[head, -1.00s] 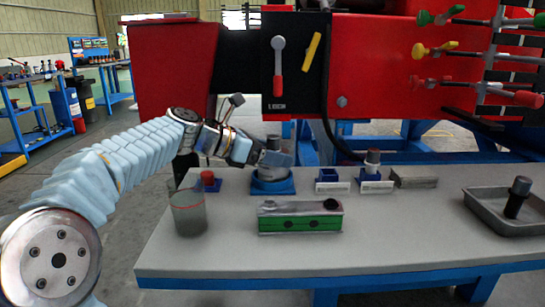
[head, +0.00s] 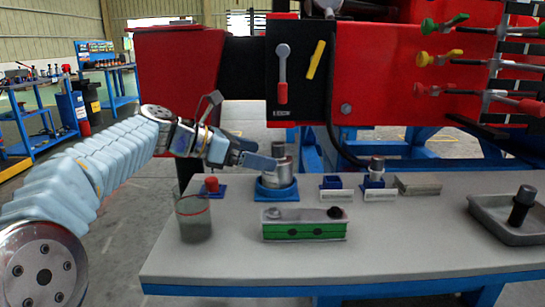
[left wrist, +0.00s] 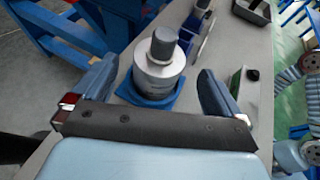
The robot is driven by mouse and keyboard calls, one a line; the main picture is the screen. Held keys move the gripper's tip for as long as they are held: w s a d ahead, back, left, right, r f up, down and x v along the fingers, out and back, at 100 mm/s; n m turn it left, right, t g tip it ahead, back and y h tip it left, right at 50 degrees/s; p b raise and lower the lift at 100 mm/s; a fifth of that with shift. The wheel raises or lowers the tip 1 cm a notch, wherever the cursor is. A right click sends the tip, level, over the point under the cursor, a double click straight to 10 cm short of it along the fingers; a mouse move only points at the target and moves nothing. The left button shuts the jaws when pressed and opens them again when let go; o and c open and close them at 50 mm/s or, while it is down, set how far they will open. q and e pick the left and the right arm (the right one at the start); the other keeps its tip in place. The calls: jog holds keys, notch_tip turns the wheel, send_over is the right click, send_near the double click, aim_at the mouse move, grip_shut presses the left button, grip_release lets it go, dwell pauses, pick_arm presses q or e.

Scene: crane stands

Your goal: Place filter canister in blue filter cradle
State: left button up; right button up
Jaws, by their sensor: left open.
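The cradle's blue base also shows under the canister in the left wrist view (left wrist: 148,99). My left gripper (head: 260,160) is open beside the canister's upper part. In the left wrist view its two fingers lie on either side of the canister with visible gaps, and the canister (left wrist: 158,70) stands apart from both. My right gripper is not in view.
A glass jar (head: 193,218) and a red-topped block (head: 212,187) stand left of the cradle. A green-sided block (head: 304,225) lies in front. Small blue-and-white holders (head: 331,188) and a tray (head: 510,220) are to the right. A red machine (head: 390,70) rises behind.

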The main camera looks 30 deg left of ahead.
pick_arm(q)
jog(key=v, duration=0.6)
jog(key=shift+p, duration=0.35)
jog(key=shift+s+r, duration=0.1)
